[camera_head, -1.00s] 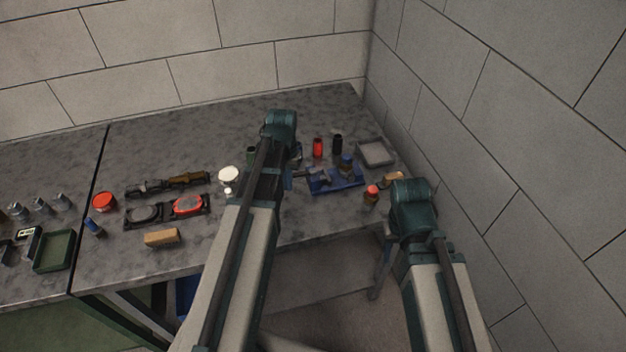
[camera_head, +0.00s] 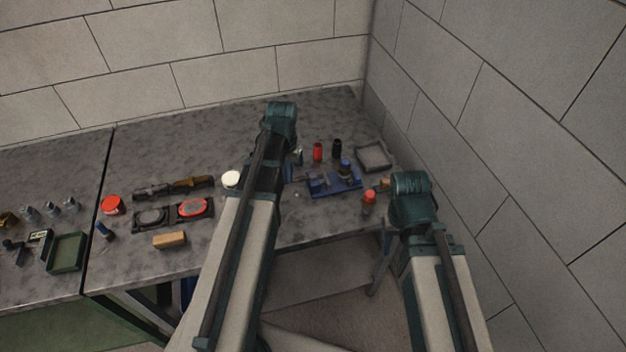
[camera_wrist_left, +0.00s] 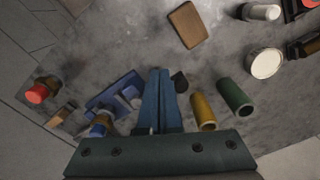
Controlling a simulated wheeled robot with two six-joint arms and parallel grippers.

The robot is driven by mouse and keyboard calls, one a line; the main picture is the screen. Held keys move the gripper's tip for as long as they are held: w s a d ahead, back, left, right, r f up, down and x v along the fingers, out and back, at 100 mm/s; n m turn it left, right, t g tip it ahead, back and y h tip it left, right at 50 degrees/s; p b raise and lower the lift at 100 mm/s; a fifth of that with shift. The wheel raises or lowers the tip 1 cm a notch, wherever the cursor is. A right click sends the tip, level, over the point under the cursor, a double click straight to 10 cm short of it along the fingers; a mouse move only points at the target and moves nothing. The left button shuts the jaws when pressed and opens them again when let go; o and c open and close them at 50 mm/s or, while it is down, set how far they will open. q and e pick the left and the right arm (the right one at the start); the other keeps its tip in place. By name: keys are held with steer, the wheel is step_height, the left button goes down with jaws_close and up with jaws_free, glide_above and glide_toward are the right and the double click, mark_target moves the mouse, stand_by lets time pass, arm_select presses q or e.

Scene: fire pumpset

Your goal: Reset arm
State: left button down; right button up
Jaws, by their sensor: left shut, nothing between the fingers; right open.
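My left arm (camera_head: 243,235) reaches over the workbench in the head view and hides its own gripper there. In the left wrist view, the two blue fingers of my left gripper (camera_wrist_left: 161,100) are together with nothing between them, above the bench beside a blue vise (camera_wrist_left: 115,95). The vise (camera_head: 335,183) also shows in the head view, to the right of my left arm. My right arm (camera_head: 415,215) is at the right, by the bench's right end. Its gripper is hidden behind the arm.
The grey bench (camera_head: 235,125) stands against two block walls. Right of my left arm are a red can (camera_head: 318,151), a black can (camera_head: 337,148), a grey tray (camera_head: 374,156) and a red-topped bottle (camera_head: 369,197). A tan block (camera_head: 170,240) lies at the left.

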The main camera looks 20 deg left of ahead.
arm_select(q)
steer(key=shift+r+p, duration=0.45)
steer(key=shift+r, duration=0.3)
steer(key=s+d+f+m+b, duration=0.1)
steer(key=s+d+m, duration=0.1)
steer(key=s+d, duration=0.4)
steer(key=s+d+f+m+y+b, duration=0.1)
steer(key=s+d, duration=0.6)
steer(key=d, duration=0.8)
steer(key=shift+d+m, duration=0.35)
steer(key=shift+m, duration=0.45)
